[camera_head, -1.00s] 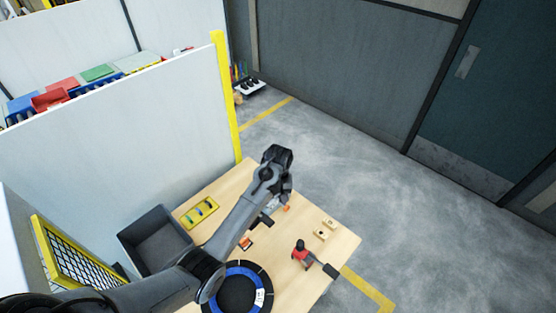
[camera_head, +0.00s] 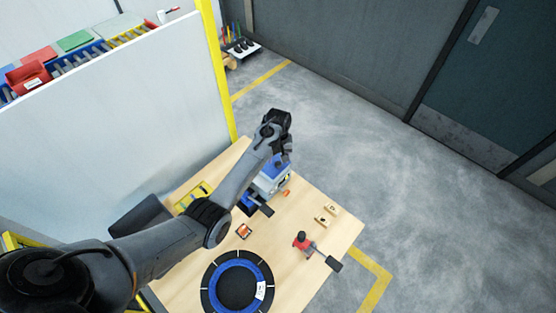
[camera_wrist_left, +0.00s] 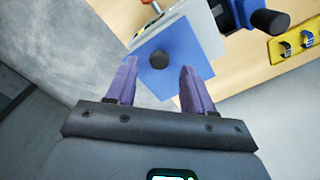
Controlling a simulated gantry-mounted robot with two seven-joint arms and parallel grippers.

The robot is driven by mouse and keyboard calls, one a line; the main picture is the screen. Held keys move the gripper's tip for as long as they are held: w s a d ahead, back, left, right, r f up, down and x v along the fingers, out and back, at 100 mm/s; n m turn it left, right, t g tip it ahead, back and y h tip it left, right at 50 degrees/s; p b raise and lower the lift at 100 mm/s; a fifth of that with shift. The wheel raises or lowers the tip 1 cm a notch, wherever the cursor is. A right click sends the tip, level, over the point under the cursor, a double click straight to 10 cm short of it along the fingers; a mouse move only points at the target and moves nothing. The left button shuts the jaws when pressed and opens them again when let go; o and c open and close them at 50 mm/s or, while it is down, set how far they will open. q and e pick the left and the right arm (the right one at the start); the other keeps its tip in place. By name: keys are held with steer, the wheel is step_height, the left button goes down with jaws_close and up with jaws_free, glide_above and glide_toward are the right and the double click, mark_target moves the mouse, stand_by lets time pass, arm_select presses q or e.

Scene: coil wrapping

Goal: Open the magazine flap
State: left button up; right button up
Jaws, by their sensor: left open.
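A grey machine with blue parts (camera_head: 267,178) stands on the table, partly hidden by my left arm in the head view. The left gripper (camera_head: 284,158) also shows above the machine in the head view. My right gripper is not in view.
A black-and-blue ring (camera_head: 209,279) lies at the table's front. A red-and-black tool (camera_head: 302,241), small wooden blocks (camera_head: 326,215) and a yellow tray (camera_head: 186,201) are around the machine. A dark bin (camera_head: 139,216) is partly behind my arm. A partition wall (camera_head: 130,120) stands behind.

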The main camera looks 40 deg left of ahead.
mark_target(278, 163)
arm_select(q)
steer(key=shift+f, duration=1.5)
steer(key=shift+c, duration=0.4)
jaws_close()
